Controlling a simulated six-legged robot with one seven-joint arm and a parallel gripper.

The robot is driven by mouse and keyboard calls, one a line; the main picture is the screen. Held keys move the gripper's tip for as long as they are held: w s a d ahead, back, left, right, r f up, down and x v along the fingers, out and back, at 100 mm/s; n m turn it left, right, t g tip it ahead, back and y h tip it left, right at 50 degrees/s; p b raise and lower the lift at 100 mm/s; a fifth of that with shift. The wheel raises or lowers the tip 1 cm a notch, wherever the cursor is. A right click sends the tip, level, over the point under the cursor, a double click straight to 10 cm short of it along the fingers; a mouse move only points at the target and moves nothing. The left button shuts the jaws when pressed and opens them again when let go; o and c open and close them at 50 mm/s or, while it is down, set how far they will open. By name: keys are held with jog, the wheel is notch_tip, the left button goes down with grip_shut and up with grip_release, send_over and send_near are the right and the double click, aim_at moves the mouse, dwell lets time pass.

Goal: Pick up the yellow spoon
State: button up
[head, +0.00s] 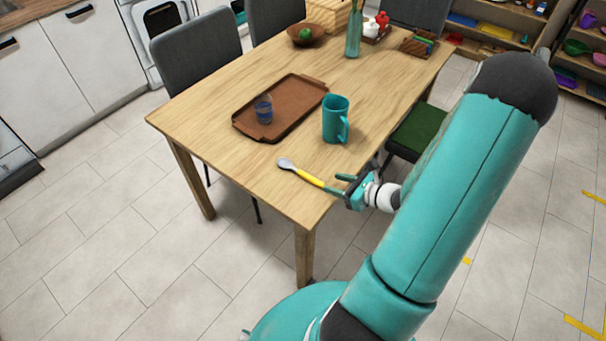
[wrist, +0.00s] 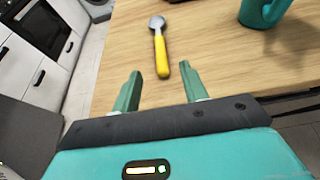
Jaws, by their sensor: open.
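The yellow spoon (head: 308,178) lies on the wooden table near its front corner, with its grey bowl pointing left and away from my arm. In the wrist view the spoon (wrist: 161,56) lies ahead of my gripper (wrist: 160,88), its yellow handle end pointing toward the gap between the two green fingers. My gripper (head: 341,185) is at the table's edge in the head view, close to the handle end. The fingers are apart and nothing is between them. Whether a fingertip touches the handle cannot be told in the head view.
A teal mug (head: 335,118) stands just behind the spoon and also shows in the wrist view (wrist: 262,10). A brown tray (head: 300,92) holds a blue-banded glass (head: 263,108). A chair with a green seat (head: 418,133) stands at the table's right side. The table left of the spoon is clear.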

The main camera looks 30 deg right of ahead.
aim_at(314, 179)
jog(key=x, duration=0.7)
jog(key=shift+w+a+f, duration=0.1)
jog(key=shift+w+f, duration=0.15)
jog(key=shift+f, duration=0.15)
grip_shut()
